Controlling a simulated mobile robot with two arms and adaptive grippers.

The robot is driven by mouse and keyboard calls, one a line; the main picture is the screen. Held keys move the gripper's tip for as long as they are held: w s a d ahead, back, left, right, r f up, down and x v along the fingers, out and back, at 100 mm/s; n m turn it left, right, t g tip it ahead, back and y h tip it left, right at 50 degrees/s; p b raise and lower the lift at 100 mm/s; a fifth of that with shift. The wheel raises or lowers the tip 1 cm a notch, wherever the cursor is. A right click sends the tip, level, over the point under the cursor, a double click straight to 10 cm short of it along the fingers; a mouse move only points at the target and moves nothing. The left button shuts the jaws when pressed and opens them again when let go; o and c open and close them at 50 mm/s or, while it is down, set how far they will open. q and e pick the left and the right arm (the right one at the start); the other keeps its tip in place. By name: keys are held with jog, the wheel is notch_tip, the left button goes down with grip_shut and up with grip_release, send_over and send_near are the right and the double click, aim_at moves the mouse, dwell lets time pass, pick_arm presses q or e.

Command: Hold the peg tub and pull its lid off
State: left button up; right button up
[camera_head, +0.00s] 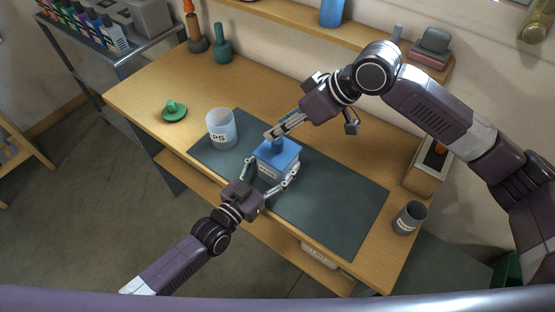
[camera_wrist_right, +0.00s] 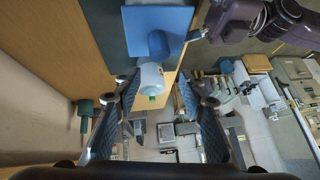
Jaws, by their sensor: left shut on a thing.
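The peg tub (camera_head: 267,171) is a small pale box with a label, standing on the dark mat. Its blue square lid (camera_head: 280,153) sits on top, with a blue knob (camera_head: 277,142). My left gripper (camera_head: 271,172) is shut on the tub, a finger on either side. My right gripper (camera_head: 270,134) is above the lid, its fingertips close to the knob. In the right wrist view its fingers (camera_wrist_right: 158,78) are apart with nothing clearly between them. There the lid (camera_wrist_right: 172,19) and knob (camera_wrist_right: 158,44) lie just past the fingertips.
A translucent cup (camera_head: 221,130) stands left of the tub, and a green knobbed lid (camera_head: 174,111) lies farther left. A grey cup (camera_head: 409,218) and an open box (camera_head: 427,168) stand at the right. The dark mat (camera_head: 338,207) is clear right of the tub.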

aim_at(277, 140)
jog(key=shift+w+a+r+g+h, duration=0.15)
jog(key=shift+a+g+h, duration=0.35)
jog(key=shift+a, duration=0.35)
jog(key=shift+a+g+h, duration=0.3)
jog(key=shift+a+h, duration=0.05)
jog(key=shift+h, duration=0.25)
jog(key=shift+g+h, duration=0.3)
jog(key=shift+h, duration=0.4)
jog(key=shift+s+d+r+h, duration=0.1)
jog(key=shift+d+r+h, duration=0.05)
jog(key=shift+h, duration=0.4)
jog(key=shift+s+d+r+h, duration=0.1)
jog(key=shift+h, duration=0.45)
jog(key=shift+d+r+g+h, duration=0.25)
jog(key=shift+d+g+h, duration=0.1)
jog(key=shift+h, duration=0.15)
jog(key=shift+f, duration=3.45)
jog(key=shift+c, duration=0.6)
grip_shut()
